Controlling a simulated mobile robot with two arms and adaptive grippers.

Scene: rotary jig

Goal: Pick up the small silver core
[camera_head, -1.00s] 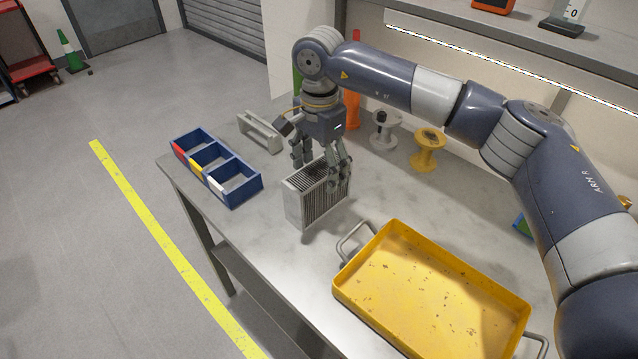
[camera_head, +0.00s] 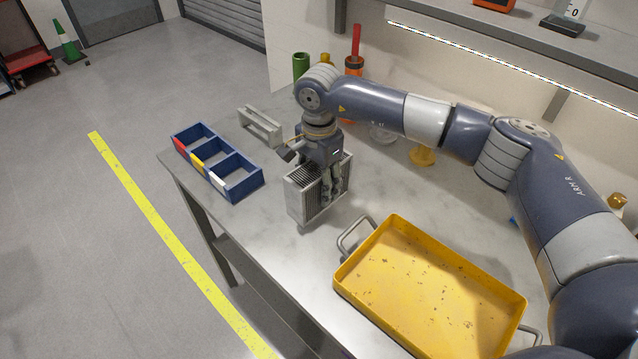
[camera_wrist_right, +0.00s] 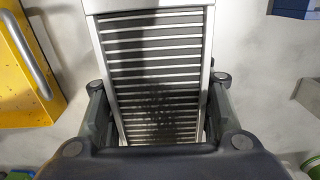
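The small silver core (camera_head: 298,204), a finned upright block with a pale metal frame, stands on the grey workbench. My right gripper (camera_head: 320,186) points down over it, its fingers low around the block. In the right wrist view the slatted face of the core (camera_wrist_right: 158,75) lies between the two spread fingers (camera_wrist_right: 160,105), one beside each long edge. The fingers look very close to those edges, but I cannot tell whether they touch. The gripper palm hides part of the core. My left gripper is not in view.
A yellow tray (camera_head: 345,288) with metal handles lies close to the right of the core. A blue three-part bin (camera_head: 240,194) and a grey bracket (camera_head: 262,130) stand to the left. A yellow spool (camera_head: 424,156) and orange bottle (camera_head: 353,69) are behind.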

